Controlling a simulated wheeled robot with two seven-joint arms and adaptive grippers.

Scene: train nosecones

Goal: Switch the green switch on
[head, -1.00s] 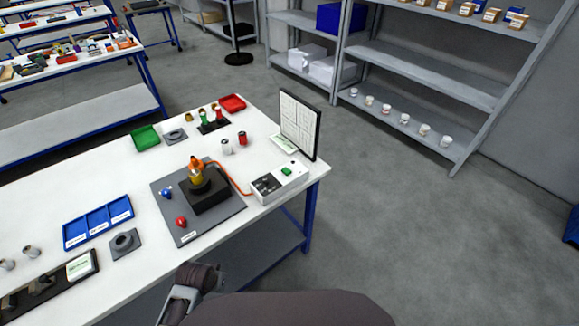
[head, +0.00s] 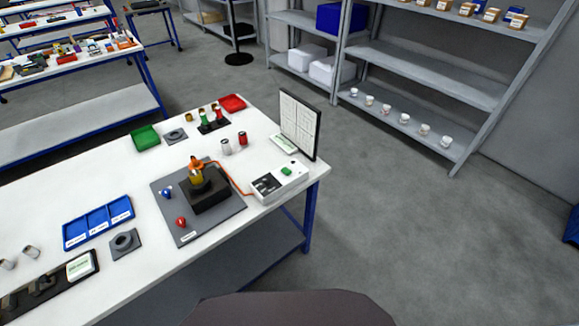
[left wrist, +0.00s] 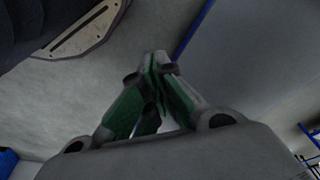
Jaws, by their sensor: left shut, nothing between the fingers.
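The green switch (head: 286,171) sits on top of a white control box (head: 279,184) at the right end of the white table. An orange cable runs from the box to a black block with an orange and yellow fitting (head: 197,172) on a grey mat. My left gripper (left wrist: 158,62) shows only in the left wrist view, with its fingertips together and nothing between them. It is over bare grey floor, apart from the switch, which that view does not show. My right gripper is in neither view.
A framed upright panel (head: 300,124) stands behind the control box. A blue tray (head: 97,222), a green bin (head: 145,138) and a red bin (head: 232,103) are on the table. Grey shelves (head: 420,95) stand at the back. The floor right of the table is clear.

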